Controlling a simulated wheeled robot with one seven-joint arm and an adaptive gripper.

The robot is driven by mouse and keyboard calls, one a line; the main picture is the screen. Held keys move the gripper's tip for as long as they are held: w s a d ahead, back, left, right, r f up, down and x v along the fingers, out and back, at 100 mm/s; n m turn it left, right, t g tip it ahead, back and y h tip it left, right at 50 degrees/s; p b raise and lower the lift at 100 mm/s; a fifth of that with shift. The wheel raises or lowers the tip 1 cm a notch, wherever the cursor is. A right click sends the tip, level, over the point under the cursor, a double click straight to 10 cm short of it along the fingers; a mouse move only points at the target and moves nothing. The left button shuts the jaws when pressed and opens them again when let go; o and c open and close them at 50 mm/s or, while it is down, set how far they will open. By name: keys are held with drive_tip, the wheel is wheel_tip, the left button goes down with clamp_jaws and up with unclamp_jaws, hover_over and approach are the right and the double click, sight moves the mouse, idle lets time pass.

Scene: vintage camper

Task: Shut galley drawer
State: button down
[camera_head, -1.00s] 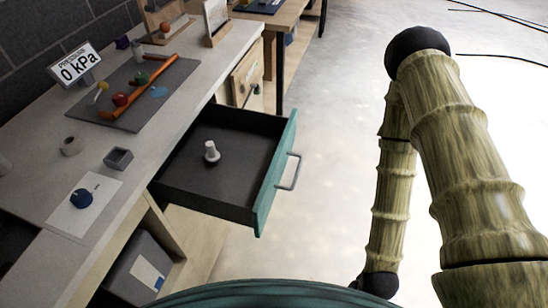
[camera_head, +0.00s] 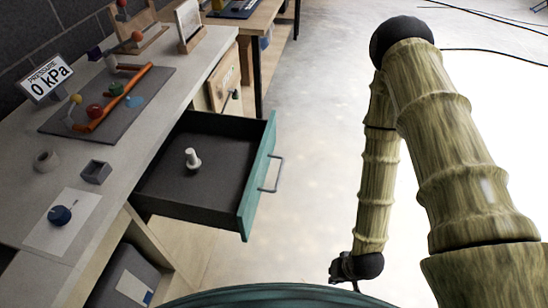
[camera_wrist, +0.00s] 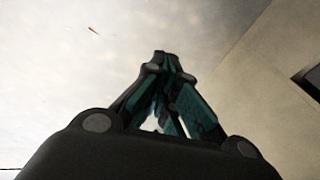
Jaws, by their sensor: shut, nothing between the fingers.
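The galley drawer (camera_head: 205,172) stands pulled well out of the counter in the head view. It has a dark tray, a teal front (camera_head: 258,182) and a grey bar handle (camera_head: 274,173). A small white object (camera_head: 192,158) stands inside it. My gripper (camera_head: 345,284) shows small at the lower end of my arm, to the right of the drawer front and nearer to me, clear of the handle. In the wrist view my gripper (camera_wrist: 165,62) has its fingers together, with nothing held. The drawer is not clearly seen in the wrist view.
An open shelf is below. The floor (camera_head: 310,130) right of the drawer is clear.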

drive_tip(key=w+a+r+m+t+y+b, duration=0.1)
drive_tip(key=w+a+r+m+t+y, duration=0.15)
drive_tip(key=w, duration=1.15)
drive_tip(key=y+b, duration=0.4)
drive_tip(key=y, duration=0.9)
approach(270, 148)
drive_tip(key=shift+n, duration=0.45)
drive_tip(key=p+x, duration=0.1)
drive_tip(key=x, duration=0.6)
drive_tip(key=shift+f, duration=0.15)
drive_tip(key=shift+w+a, duration=0.1)
